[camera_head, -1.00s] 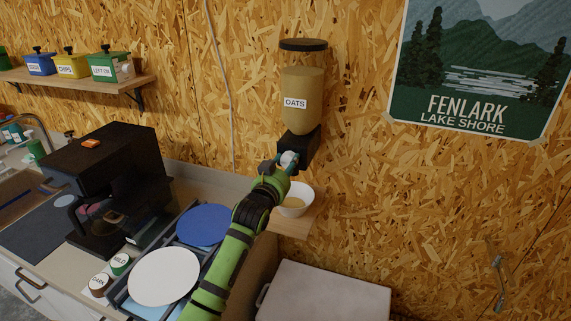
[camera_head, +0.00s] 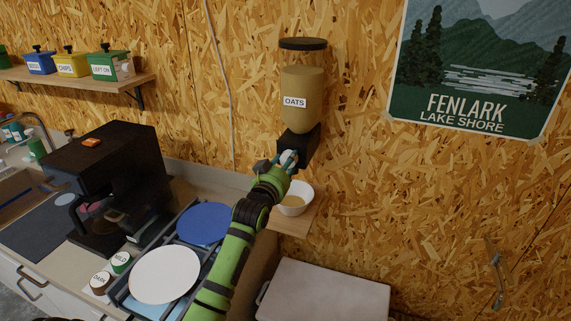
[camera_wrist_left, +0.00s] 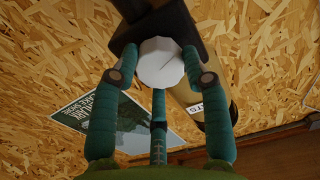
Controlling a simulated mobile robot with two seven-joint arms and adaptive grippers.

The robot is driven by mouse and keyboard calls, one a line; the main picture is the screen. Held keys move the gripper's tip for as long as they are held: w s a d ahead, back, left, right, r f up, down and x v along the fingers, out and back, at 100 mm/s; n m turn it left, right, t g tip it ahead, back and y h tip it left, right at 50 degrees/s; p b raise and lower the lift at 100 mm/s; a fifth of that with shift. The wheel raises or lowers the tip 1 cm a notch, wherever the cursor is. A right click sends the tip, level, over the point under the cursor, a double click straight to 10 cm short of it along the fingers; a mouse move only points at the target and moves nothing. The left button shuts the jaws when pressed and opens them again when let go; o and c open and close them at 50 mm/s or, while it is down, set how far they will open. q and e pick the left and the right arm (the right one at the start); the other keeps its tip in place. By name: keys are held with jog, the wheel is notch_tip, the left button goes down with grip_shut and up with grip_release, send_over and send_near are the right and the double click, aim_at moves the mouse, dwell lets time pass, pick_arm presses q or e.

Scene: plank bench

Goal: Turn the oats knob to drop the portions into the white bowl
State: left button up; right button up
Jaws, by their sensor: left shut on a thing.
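The oats dispenser (camera_head: 302,98) hangs on the chipboard wall, a tan clear hopper labelled OATS with a dark lid and a black base (camera_head: 298,143). My left gripper (camera_head: 286,160) is at the front of that base, its fingers closed around the pale knob. In the left wrist view the white faceted knob (camera_wrist_left: 161,62) sits between the teal fingertips (camera_wrist_left: 160,80). The white bowl (camera_head: 294,204) stands on a small wooden shelf below the dispenser, with some tan oats (camera_head: 292,201) in it. My wrist partly covers the bowl's left side. My right gripper is not seen.
A black coffee machine (camera_head: 108,185) stands on the counter to the left. A rack with a blue plate (camera_head: 204,223) and a white plate (camera_head: 164,274) lies beside my arm. A pale-topped box (camera_head: 325,292) is below the wooden shelf (camera_head: 307,222).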

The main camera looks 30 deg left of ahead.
pick_arm(q)
jog(key=o, duration=1.1)
jog(key=shift+r, duration=0.55)
jog(key=shift+o, duration=0.2)
jog(key=shift+f, duration=0.2)
jog(key=shift+f, duration=0.1)
jog(key=v, duration=1.2)
